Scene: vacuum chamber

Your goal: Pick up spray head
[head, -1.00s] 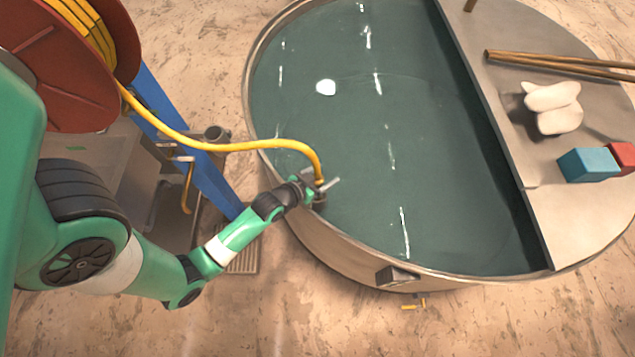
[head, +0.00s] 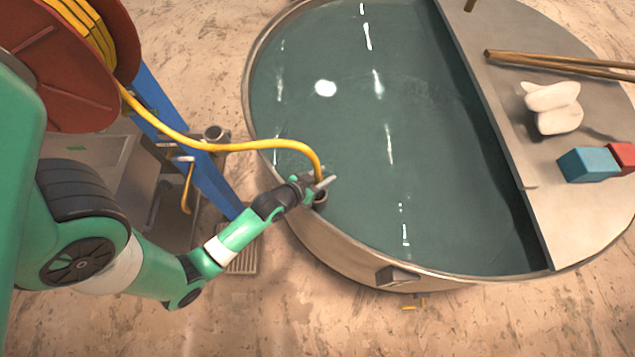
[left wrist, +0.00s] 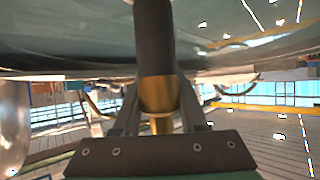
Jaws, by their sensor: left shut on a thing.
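The spray head shows in the left wrist view as a dark cylinder (left wrist: 154,45) with a brass collar (left wrist: 157,95). It stands between the two fingers of my left gripper (left wrist: 158,115), which is shut on it. In the head view my left gripper (head: 320,184) is at the near left rim of the round tank, at the end of the yellow hose (head: 250,146). There the fingers and wrist mostly hide the spray head. A small round holder (head: 320,200) sits just below the fingers at the rim. I cannot tell whether the spray head is clear of it.
The round tank (head: 247,85) holds greenish water. A grey shelf (head: 520,150) covers its right side, with a blue block (head: 587,165), a red block (head: 622,156), a white lumpy object (head: 553,105) and wooden rods (head: 560,62). A red hose reel (head: 65,75) stands at the upper left.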

